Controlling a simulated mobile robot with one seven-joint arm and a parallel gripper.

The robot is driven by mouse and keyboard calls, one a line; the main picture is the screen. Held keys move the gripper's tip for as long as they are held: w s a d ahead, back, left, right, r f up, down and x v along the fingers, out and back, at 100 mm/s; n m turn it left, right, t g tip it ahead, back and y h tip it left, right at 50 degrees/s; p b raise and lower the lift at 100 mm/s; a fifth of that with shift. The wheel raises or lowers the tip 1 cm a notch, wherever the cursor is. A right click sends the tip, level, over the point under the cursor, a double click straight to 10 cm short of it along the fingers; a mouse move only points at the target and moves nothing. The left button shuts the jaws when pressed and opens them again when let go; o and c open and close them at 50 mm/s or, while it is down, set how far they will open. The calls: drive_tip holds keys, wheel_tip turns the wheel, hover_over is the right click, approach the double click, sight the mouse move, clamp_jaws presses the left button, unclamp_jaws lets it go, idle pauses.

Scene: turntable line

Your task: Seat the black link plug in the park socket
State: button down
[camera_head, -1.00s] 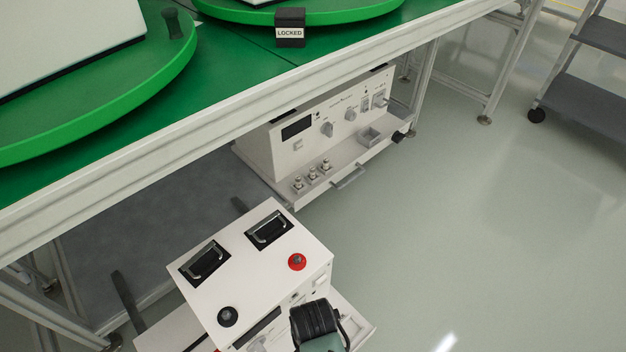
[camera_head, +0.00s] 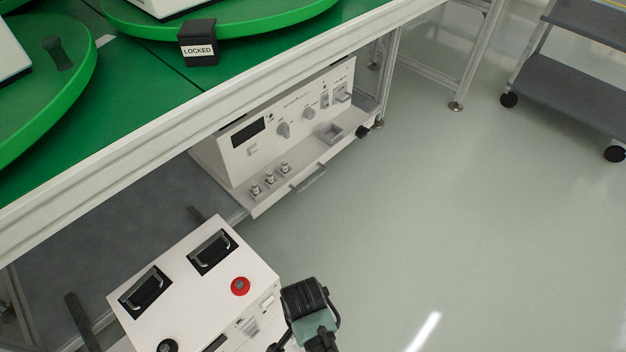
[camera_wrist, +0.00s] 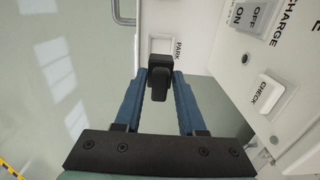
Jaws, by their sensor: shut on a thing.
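My gripper (camera_wrist: 160,82) has blue fingers, shut on the black link plug (camera_wrist: 160,72) in the wrist view. The plug is right by the PARK label (camera_wrist: 178,48) on a white panel. The plug and fingertips hide the park socket, so I cannot tell whether the plug is in it, touching it or just in front. In the head view my wrist is at the right side of the near white cabinet, and the fingers and plug are hidden.
The near white cabinet (camera_head: 190,285) has a red button (camera_head: 240,286) and handles on top. OFF/ON and CHECK (camera_wrist: 268,93) controls sit right of my fingers. A second white console (camera_head: 290,130) stands under the green-topped table (camera_head: 160,75). Open floor (camera_head: 450,220) lies to the right.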

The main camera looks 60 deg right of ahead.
wheel_tip(320, 180, down, 8)
drive_tip(key=b, duration=0.5)
drive_tip(key=shift+a+f, duration=0.1)
drive_tip(key=shift+f, duration=0.1)
drive_tip(key=shift+r, duration=0.1)
drive_tip(key=c, duration=0.5)
unclamp_jaws()
wheel_tip(320, 180, up, 12)
drive_tip(key=p, duration=0.7)
drive_tip(key=shift+p, duration=0.35)
